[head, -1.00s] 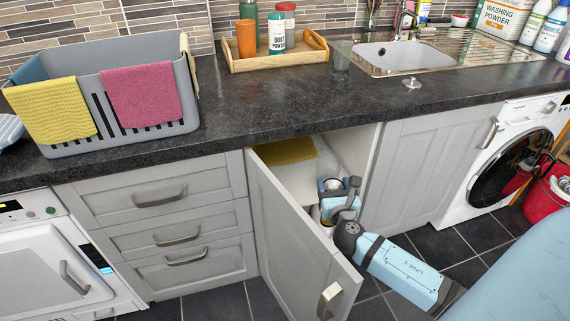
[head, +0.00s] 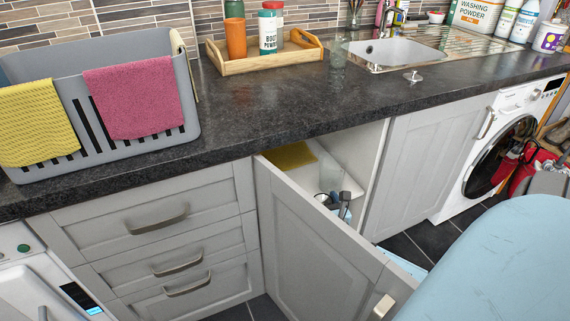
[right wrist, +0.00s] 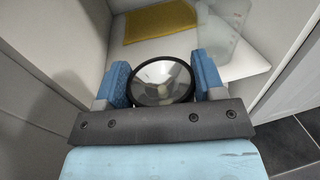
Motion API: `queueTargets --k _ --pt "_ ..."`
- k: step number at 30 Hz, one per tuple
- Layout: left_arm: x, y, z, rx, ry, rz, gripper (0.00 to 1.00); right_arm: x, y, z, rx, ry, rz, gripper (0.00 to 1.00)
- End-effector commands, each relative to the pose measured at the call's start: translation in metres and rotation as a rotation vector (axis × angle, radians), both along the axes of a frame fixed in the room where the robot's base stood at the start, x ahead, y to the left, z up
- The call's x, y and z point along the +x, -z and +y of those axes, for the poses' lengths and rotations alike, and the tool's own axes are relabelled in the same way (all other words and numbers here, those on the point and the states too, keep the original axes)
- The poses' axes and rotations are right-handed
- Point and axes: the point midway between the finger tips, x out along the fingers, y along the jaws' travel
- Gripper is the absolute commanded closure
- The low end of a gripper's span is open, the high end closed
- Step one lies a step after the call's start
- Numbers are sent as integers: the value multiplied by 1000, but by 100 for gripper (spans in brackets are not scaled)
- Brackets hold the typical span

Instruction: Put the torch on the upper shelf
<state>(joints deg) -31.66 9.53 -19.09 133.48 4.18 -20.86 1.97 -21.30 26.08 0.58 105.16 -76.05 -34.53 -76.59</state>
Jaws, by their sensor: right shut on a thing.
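The torch (right wrist: 162,80) shows in the right wrist view as a round, clear lens in a black rim, facing the camera. My right gripper (right wrist: 161,84) is shut on it, with a blue finger pad on each side. In the head view the gripper (head: 339,203) is in the open cupboard's mouth, partly hidden by the door. The upper shelf (head: 334,174) is a white board inside the cupboard; it lies beyond the torch in the right wrist view (right wrist: 150,50). I cannot tell the torch's exact height over it. My left gripper is out of view.
A yellow cloth (head: 290,155) lies on the shelf, with a clear plastic item (right wrist: 222,35) to its right. The open cupboard door (head: 320,235) stands in front of my arm. The dark worktop (head: 270,105) overhangs the cupboard.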

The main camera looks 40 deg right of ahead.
Motion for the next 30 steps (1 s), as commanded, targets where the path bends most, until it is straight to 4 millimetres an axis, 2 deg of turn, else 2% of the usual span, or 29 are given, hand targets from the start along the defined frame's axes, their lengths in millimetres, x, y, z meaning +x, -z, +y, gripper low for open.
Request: queueTargets --k 9,15,21,30 --pt "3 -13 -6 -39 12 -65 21 72 -13 -38 -4 1 -6 72" --pt "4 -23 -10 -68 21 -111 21 106 -19 -56 -1 1 -5 72" --pt "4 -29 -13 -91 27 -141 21 129 -22 -66 -1 -1 -3 72" --pt "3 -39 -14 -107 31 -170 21 144 -22 -56 -1 0 -2 72"
